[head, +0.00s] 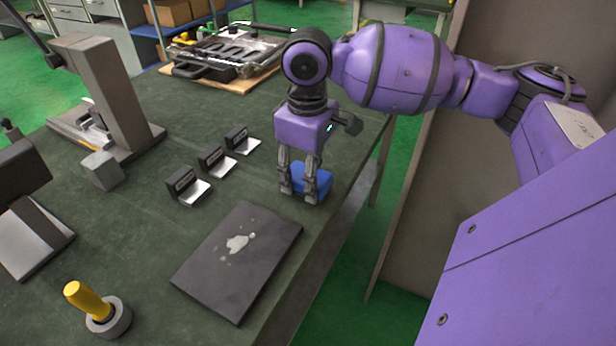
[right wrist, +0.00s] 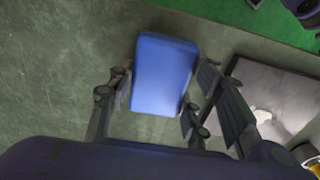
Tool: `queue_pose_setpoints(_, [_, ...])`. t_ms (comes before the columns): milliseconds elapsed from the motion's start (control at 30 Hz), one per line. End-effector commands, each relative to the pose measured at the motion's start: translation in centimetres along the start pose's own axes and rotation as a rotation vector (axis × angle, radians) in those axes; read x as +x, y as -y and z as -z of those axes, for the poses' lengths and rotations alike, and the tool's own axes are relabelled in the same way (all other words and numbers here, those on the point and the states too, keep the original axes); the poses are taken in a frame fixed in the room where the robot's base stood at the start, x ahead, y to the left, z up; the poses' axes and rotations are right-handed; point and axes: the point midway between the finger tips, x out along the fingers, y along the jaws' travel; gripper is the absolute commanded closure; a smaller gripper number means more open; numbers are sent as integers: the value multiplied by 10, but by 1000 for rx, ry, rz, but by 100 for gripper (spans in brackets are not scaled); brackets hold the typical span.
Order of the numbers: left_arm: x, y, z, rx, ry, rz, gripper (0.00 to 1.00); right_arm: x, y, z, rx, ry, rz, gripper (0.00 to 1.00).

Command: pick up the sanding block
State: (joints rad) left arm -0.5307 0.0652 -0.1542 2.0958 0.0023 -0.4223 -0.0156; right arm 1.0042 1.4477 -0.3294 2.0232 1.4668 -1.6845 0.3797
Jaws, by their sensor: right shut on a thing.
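The sanding block is a blue rectangular block (head: 318,176) near the right edge of the dark green worktable in the head view. It also fills the middle of the right wrist view (right wrist: 163,75). My right gripper (head: 303,190) points down over it, one finger on each side, and is shut on it. In the right wrist view the fingers (right wrist: 157,100) flank the block's near part. The block appears at table level; I cannot tell whether it touches the table. The gripper's fingers hide part of it in the head view. My left gripper is not in view.
A dark flat plate (head: 238,262) with a pale smear lies in front of the gripper. Several small black stands (head: 212,160) are in a row to the left. A yellow-handled tool (head: 88,300) stands at front left. A grey press (head: 105,95) and a metal frame (head: 225,50) stand farther back.

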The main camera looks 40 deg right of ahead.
Motion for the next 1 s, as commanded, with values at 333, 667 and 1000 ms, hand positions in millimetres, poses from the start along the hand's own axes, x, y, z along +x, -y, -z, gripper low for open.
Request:
queue_pose_setpoints(333, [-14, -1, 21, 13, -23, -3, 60, -81, 17, -49, 0, 3, -11, 82])
queue_pose_setpoints(667, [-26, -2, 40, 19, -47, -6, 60, -97, 34, -88, 2, 4, -3, 82])
queue_pose_setpoints(1000, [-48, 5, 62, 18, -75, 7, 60, -113, 49, -118, -1, -2, 3, 82])
